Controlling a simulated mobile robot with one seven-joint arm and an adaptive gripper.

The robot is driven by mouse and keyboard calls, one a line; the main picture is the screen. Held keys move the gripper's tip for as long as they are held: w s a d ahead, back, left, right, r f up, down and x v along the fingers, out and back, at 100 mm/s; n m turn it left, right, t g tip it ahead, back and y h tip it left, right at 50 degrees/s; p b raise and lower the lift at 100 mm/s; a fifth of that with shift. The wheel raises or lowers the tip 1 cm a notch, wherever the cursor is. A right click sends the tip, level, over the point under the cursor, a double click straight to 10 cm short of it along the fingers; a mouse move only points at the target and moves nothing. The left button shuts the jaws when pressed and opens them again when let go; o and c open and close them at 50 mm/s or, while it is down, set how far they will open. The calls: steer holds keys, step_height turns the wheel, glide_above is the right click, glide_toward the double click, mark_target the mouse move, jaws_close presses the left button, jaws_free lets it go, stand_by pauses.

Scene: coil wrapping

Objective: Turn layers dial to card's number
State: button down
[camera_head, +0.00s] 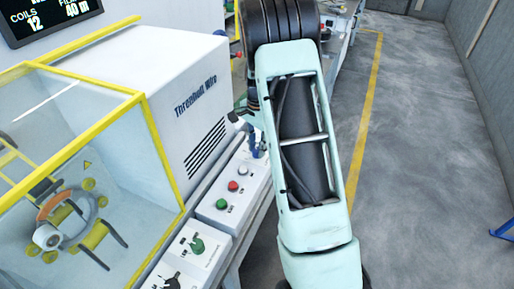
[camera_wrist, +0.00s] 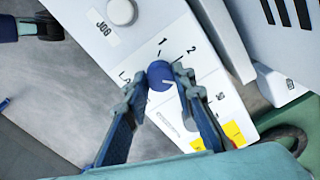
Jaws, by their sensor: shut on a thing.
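The layers dial (camera_wrist: 159,74) is a round blue knob on a pale panel, with printed marks 1 and 2 beside it. My gripper (camera_wrist: 163,84) has its two blue fingers closed around the knob from either side. Which mark the dial points to cannot be told. In the head view my gripper (camera_head: 256,142) is small at the panel's far end, and my arm covers part of that area.
A control panel (camera_head: 228,212) with red (camera_head: 232,186), green (camera_head: 222,204) and white (camera_head: 243,170) buttons runs along the machine. A yellow-framed clear guard (camera_head: 154,135) stands left. A screen (camera_head: 50,16) reads COILS 12 and 40 m. Open floor (camera_head: 430,130) lies right.

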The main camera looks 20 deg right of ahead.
mark_target(257, 150)
steer(key=shift+m, duration=1.2)
steer(key=c, duration=1.6)
jaws_free()
steer(key=shift+r, duration=0.1)
step_height(257, 150, up, 12)
steer(key=shift+s+f, duration=0.1)
steer(key=shift+s, duration=0.05)
